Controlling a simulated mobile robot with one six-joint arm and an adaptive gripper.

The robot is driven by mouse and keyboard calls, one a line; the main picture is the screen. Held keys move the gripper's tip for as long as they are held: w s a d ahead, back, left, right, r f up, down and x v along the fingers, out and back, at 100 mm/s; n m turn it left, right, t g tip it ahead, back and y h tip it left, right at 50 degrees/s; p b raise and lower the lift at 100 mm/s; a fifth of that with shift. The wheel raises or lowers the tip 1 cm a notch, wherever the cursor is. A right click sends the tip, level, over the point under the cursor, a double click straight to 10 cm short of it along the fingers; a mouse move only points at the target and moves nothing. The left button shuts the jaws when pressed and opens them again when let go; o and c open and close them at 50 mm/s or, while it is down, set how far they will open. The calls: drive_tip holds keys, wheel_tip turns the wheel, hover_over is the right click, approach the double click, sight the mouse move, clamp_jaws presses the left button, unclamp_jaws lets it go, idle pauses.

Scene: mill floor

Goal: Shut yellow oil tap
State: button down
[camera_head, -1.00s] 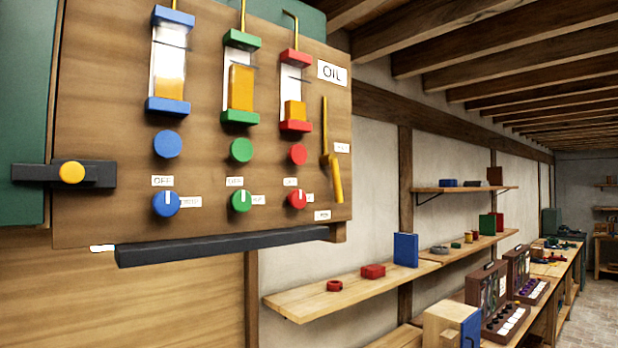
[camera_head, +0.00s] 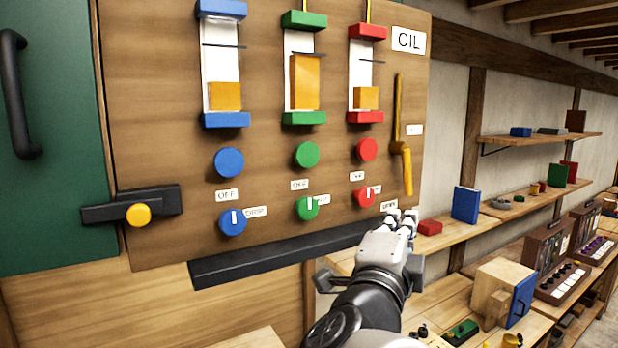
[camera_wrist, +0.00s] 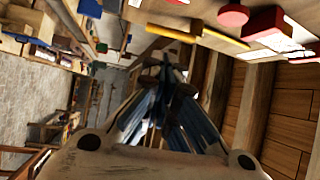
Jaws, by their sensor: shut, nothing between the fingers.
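The yellow oil tap (camera_head: 406,165) is a flat lever at the right edge of the wooden oil panel, below a thin yellow pipe. Its handle hangs almost straight down, with one small plate up to its right and another below it. In the wrist view, a yellow bar (camera_wrist: 172,34), apparently the tap handle, lies beyond the fingers. My gripper (camera_head: 401,216) is shut and empty, just below the tap's lower end in the head view. I see no clear contact with the tap. The wording on the small plates is too small to read surely.
The panel (camera_head: 165,90) carries blue, green and red gauges, buttons and knobs. A dark ledge (camera_head: 270,255) runs along its bottom, beside my gripper. A black latch with a yellow knob (camera_head: 138,215) is at left. Shelves with a blue block (camera_head: 466,205) stand right.

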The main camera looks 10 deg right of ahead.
drive_tip(key=p+x, duration=0.4)
drive_tip(key=x, duration=1)
drive_tip(key=shift+d+f+b, duration=0.1)
drive_tip(key=shift+b, duration=0.75)
